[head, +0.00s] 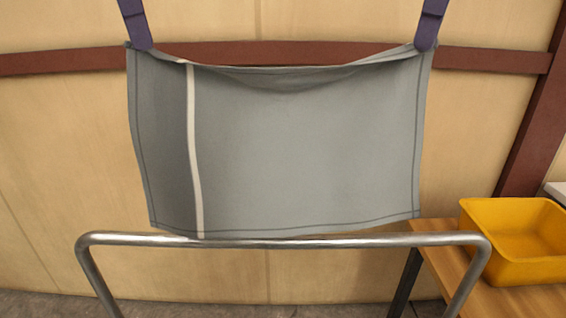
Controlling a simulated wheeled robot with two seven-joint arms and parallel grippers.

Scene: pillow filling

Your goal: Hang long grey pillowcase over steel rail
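The long grey pillowcase (300,150) hangs stretched between my two grippers, with a darker band and a white stripe towards its left side. Its top edge sags in the middle. My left gripper (142,46) is shut on its top left corner. My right gripper (427,46) is shut on its top right corner. The steel rail (290,241) runs across below it. The pillowcase's bottom edge is at about the rail's height in the picture, just above or touching its top bar; I cannot tell which, nor the depth between them.
A yellow bin (520,262) stands on a wooden bench (435,240) at the lower right, close to the rail's right end. A tan wall (60,160) with dark red beams (60,61) is behind. The area left of the rail is clear.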

